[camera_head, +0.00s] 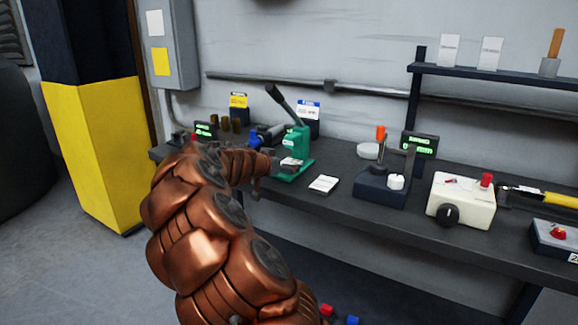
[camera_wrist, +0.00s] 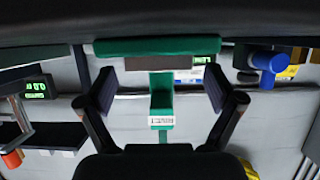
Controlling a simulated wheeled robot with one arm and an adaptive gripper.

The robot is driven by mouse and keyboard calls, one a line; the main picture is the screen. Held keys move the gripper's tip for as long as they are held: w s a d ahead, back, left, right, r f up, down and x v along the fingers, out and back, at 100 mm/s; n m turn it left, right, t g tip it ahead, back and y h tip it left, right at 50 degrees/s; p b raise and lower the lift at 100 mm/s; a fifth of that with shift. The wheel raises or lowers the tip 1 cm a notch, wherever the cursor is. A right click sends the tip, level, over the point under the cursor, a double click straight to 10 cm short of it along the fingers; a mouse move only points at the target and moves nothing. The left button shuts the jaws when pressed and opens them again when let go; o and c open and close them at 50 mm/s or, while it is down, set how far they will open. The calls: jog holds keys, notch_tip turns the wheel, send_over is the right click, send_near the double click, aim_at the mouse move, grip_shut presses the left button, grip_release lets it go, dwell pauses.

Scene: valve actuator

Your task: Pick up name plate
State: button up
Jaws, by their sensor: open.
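A small white name plate (camera_head: 291,162) lies on the green press (camera_head: 303,143) on the workbench. In the wrist view a white plate with dark lettering (camera_wrist: 161,121) shows at the end of a green part of the press. My gripper (camera_head: 264,172) is just left of the press in the head view, partly hidden behind my copper arm. In the wrist view my gripper (camera_wrist: 160,95) is open, its fingers apart on either side of the green part. The plate appears centred between the fingers and is not held. Its exact distance cannot be told.
A white pad or stack (camera_head: 323,184) lies on the bench (camera_head: 345,205) right of the press. The press's dark lever (camera_head: 284,104) rises up left. A dark fixture (camera_head: 385,187) and a cream control box (camera_head: 460,200) stand farther right. A blue cylinder (camera_wrist: 269,62) shows in the wrist view.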

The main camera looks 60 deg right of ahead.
jog(key=shift+x, duration=0.8)
jog(key=c, duration=1.3)
